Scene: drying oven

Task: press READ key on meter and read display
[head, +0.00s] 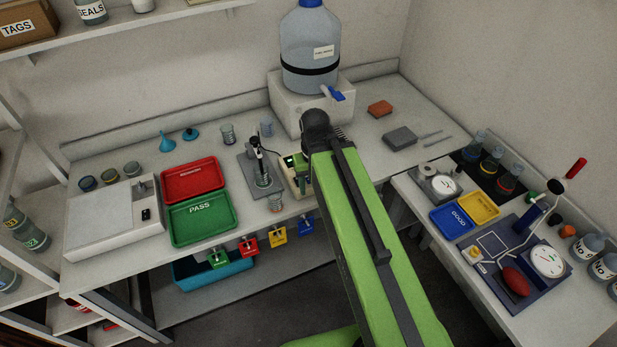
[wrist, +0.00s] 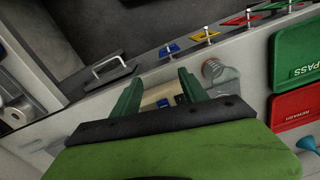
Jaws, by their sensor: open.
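The meter (head: 290,165) is a small beige box on the bench, right of a probe stand, partly hidden by my arm in the head view. In the wrist view the meter (wrist: 150,98) shows between my fingers, with a blue patch on its top. The READ lettering and the display text are too small to read. My gripper (wrist: 160,77) is open, its two green fingers spread over the meter with nothing between them. I cannot tell whether they touch it. The probe stand (head: 246,173) holds a dark probe over a small glass vessel.
Green PASS tray (head: 203,219) and red tray (head: 194,181) lie left of the stand. A glass beaker (wrist: 213,70) is close beside my finger. Coloured tags (head: 277,236) hang at the bench's front edge. A large bottle (head: 310,50) stands behind.

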